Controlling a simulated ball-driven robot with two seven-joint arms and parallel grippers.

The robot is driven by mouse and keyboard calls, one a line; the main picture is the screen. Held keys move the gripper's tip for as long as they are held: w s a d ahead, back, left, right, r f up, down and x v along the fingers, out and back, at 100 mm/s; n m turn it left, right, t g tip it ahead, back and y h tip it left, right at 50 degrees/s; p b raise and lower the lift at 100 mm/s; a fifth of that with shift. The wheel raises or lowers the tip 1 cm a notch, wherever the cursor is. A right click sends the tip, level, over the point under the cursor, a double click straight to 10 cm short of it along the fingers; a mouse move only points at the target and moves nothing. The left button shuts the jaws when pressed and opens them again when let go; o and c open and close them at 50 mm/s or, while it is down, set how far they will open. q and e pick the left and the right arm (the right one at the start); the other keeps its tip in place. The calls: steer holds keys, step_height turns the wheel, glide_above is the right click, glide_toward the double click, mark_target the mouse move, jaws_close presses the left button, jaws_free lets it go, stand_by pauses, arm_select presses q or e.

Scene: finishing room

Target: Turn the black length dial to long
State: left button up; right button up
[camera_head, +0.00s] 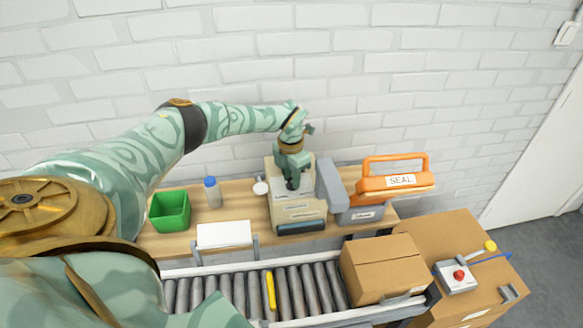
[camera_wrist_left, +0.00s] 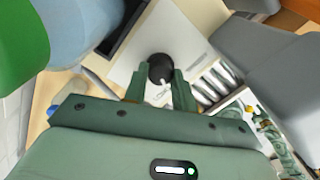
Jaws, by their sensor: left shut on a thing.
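A beige machine (camera_head: 300,212) stands on the wooden bench. The black length dial (camera_wrist_left: 160,68) is a round knob on its pale top face. My left gripper (camera_head: 291,182) comes down from above onto this top face. In the left wrist view my left gripper (camera_wrist_left: 159,84) has one finger on each side of the dial and is shut on it. A small pale mark shows by the dial between the fingers. I cannot read the dial's setting. In the head view my gripper mostly hides the dial. My right gripper is in neither view.
An orange-handled sealer marked SEAL (camera_head: 397,182) stands close right of the machine. A green bin (camera_head: 169,210) and a blue-capped bottle (camera_head: 213,193) are to the left. A roller conveyor (camera_head: 235,291) with a cardboard box (camera_head: 383,266) runs in front.

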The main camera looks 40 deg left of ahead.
arm_select(q)
steer(key=shift+w+m, duration=0.1)
steer(key=shift+m, duration=1.9)
steer(key=o, duration=1)
steer(key=r, duration=0.5)
steer(key=r+p, duration=0.1)
steer(key=r, duration=0.5)
steer(key=r+p, duration=0.1)
steer(key=r, duration=0.4)
steer(key=shift+w+a+r, duration=0.1)
steer(key=shift+a+r, duration=0.1)
steer(key=shift+a, duration=0.1)
